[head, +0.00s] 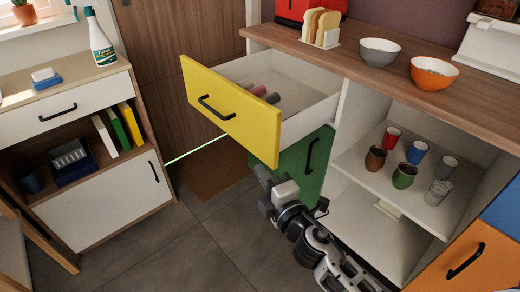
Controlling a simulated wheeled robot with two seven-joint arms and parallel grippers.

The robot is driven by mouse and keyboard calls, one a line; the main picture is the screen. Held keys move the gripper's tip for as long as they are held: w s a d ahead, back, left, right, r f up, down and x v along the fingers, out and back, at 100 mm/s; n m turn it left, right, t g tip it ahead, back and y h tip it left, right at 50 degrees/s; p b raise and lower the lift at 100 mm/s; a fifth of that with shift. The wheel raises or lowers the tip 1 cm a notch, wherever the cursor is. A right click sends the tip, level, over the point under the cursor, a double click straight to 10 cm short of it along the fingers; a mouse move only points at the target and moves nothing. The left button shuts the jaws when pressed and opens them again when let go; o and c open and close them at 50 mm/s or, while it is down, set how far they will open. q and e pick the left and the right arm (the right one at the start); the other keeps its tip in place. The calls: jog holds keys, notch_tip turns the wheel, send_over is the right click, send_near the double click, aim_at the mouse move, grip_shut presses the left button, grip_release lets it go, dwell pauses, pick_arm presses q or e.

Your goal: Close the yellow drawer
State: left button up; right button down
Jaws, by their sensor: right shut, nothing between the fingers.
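The yellow drawer (228,108) is pulled well out of the wooden-topped counter, its front facing left with a black bar handle (216,108). Several small cylindrical items (262,91) lie inside near its front. My right gripper (264,190) is shut and empty. It appears just below the near lower corner of the yellow front, in front of the green door; I cannot tell whether it touches either. My left gripper is not in view.
The green door (300,165) is under the drawer. An open shelf with several cups (404,175) is to its right. Bowls (434,72) and a toast rack (321,28) stand on the counter. A white cabinet (110,205) stands at left; the floor (170,245) between is clear.

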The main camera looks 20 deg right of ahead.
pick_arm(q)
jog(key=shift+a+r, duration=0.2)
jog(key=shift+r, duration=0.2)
pick_arm(e)
jog(key=shift+w+d, duration=0.5)
jog(key=shift+w, duration=1.1)
jog(key=shift+w+d, duration=0.45)
jog(key=shift+w, duration=1.15)
jog(key=shift+w+d, duration=0.5)
jog(key=shift+w, duration=1.1)
